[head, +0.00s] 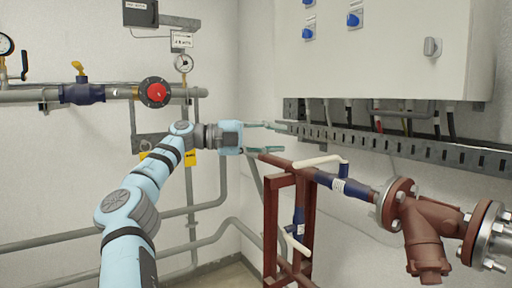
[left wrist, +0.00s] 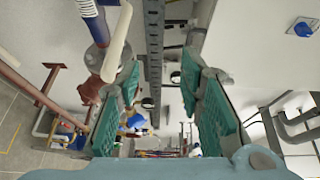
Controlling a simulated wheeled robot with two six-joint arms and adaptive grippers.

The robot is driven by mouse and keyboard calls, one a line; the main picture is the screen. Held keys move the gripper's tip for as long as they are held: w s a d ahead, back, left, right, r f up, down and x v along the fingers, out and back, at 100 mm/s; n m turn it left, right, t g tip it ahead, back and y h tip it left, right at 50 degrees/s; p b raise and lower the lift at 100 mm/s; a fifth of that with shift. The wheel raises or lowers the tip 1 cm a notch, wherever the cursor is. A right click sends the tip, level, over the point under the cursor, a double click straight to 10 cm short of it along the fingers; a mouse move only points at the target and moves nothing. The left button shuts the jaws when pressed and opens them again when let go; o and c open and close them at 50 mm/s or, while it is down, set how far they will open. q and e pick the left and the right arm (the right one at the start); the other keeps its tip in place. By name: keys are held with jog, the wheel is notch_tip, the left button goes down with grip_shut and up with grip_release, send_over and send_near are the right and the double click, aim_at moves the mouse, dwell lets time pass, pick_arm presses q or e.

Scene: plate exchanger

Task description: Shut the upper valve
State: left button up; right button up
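The upper valve (head: 343,187) has a dark blue body on a sloping brown-red pipe. Its cream lever (head: 318,161) reaches left from the stem, above the pipe. In the left wrist view the lever (left wrist: 117,40) and blue body (left wrist: 87,8) are at the upper left, outside the left finger. A lower valve (head: 298,222) with a similar lever sits on the frame below. My left gripper (head: 281,138) is open and empty, left of and a little above the lever, apart from it. Its teal fingers show spread in the left wrist view (left wrist: 160,75). My right gripper is not visible.
A white cabinet (head: 380,45) with blue knobs hangs above, with a slotted grey cable tray (head: 400,145) under it. A brown-red flanged fitting (head: 425,235) is at the right. Grey wall pipes, gauges and a red round part (head: 156,92) are at the left.

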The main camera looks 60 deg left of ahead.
pick_arm(q)
jog(key=v, duration=0.3)
jog(key=b+v, duration=0.1)
jog(key=shift+s+d+r, duration=0.1)
jog(key=shift+s+d, duration=0.1)
jog(key=shift+s, duration=0.2)
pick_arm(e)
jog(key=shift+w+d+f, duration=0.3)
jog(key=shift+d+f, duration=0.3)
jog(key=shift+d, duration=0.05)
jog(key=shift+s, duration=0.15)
